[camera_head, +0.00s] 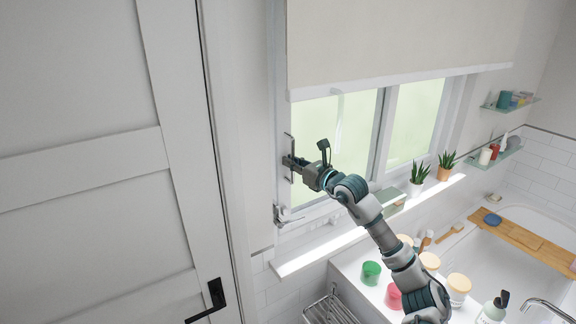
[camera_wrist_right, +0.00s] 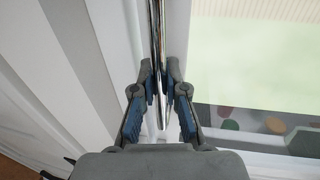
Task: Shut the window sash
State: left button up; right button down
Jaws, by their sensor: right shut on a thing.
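The window sash (camera_head: 381,135) has a white frame and pale green panes under a lowered blind. A slim upright metal handle (camera_head: 291,150) is at the left side of the window. My right gripper (camera_head: 290,161) reaches it from the right and is shut on it. In the right wrist view the shiny handle (camera_wrist_right: 158,30) runs between the two fingers of the right gripper (camera_wrist_right: 160,72). I cannot tell how far the sash stands open. My left gripper is in neither view.
A white latch lever (camera_head: 286,216) sits low on the window's left. Potted plants (camera_head: 418,180) stand on the sill (camera_head: 310,256). Coloured cups (camera_head: 371,273) stand on the counter below my arm. A panelled door (camera_head: 90,160) fills the left.

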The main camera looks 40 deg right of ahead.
jog(key=shift+a, duration=0.3)
jog(key=c, duration=1.2)
grip_release()
jog(key=shift+a, duration=0.35)
jog(key=shift+a+r, duration=0.1)
jog(key=shift+a, duration=0.2)
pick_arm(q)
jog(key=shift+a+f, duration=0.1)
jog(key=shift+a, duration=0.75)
pick_arm(e)
jog(key=shift+d, duration=0.15)
